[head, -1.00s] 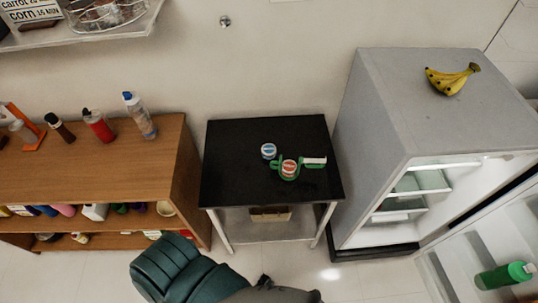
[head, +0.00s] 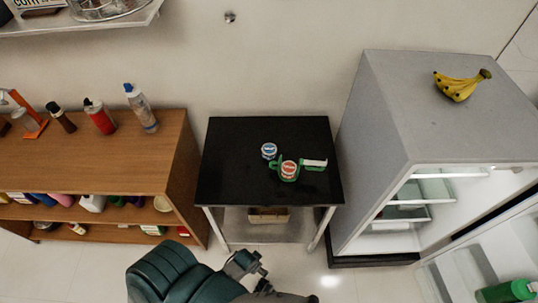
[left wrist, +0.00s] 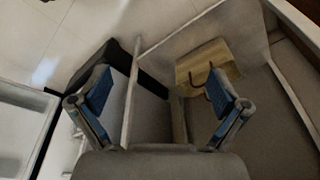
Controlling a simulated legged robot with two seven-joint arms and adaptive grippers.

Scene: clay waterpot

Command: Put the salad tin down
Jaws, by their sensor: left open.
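Two tins are on the black-topped table (head: 225,180). One is a small blue-and-white tin (head: 269,151). The other is a red-and-white tin (head: 289,169) with a green tool-like thing (head: 283,178) around or against it. I cannot read which is the salad tin. My left gripper (head: 262,274) is low in front of the table, apart from both tins. In the left wrist view my left gripper (left wrist: 158,82) has its blue-padded fingers wide apart with nothing between them. No tin shows in that view. My right gripper is not in view.
A wooden shelf unit (head: 100,155) with bottles stands left. The tabletop's left and front are clear.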

